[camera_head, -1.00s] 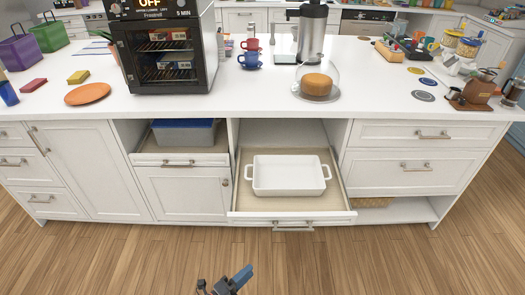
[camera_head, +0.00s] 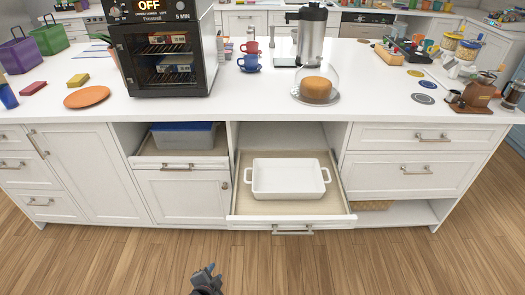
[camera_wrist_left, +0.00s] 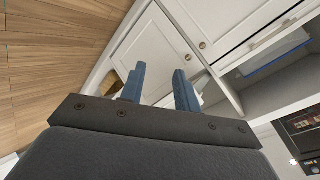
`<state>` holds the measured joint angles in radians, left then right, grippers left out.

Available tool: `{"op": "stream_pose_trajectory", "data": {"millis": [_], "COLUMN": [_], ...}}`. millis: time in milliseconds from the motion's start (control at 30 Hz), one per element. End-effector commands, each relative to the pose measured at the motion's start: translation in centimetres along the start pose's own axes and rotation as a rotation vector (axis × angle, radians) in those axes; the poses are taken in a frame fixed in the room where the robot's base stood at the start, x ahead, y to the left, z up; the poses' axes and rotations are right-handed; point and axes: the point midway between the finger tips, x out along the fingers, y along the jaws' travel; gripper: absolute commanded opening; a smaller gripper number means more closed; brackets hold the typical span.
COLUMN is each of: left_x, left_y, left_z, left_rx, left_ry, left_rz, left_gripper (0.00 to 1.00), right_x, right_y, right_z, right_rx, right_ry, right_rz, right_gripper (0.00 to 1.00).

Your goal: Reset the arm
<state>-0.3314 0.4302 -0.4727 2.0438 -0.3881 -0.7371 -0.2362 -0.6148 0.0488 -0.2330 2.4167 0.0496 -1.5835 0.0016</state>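My left gripper (camera_head: 207,272) shows at the bottom of the head view, in front of the cabinets and above the wood floor. In the left wrist view its two blue fingers (camera_wrist_left: 161,88) stand apart with nothing between them. It is clear of the counter and of the open drawer. My right gripper is in neither view.
A pulled-out drawer (camera_head: 240,207) holds a white baking dish (camera_head: 288,190) and juts out from the cabinets. A shelf to its left holds a blue-lidded container (camera_head: 184,141). The white countertop (camera_head: 250,108) carries an oven (camera_head: 166,62) and a glass-domed cake (camera_head: 317,88). The floor (camera_head: 350,262) is clear.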

Motion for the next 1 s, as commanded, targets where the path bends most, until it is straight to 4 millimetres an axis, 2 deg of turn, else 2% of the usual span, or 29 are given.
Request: {"op": "stream_pose_trajectory", "data": {"millis": [133,233,500,800,1000], "left_x": [-2.1,-4.2,-10.0,-16.0,-18.6], "left_y": [-0.5,-0.2,1.1,2.1,2.1], "left_z": [1.0,1.4,1.1,-0.8,-2.2], "left_rx": [-0.197,-0.327,-0.568,-0.731,-0.83], "left_ry": [-0.172,-0.286,-0.489,-0.57,-0.546], "left_rz": [0.073,0.134,0.287,0.427,0.459], "left_gripper": [0.32,0.32,0.32,0.32,0.32], "right_x": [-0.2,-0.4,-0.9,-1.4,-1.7], "right_y": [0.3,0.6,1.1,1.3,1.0], "right_z": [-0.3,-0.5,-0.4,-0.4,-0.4], "right_rx": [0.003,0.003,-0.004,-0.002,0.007], "right_ry": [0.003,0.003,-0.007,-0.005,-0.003], "right_rz": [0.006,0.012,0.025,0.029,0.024], "right_gripper": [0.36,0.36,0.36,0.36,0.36]}}
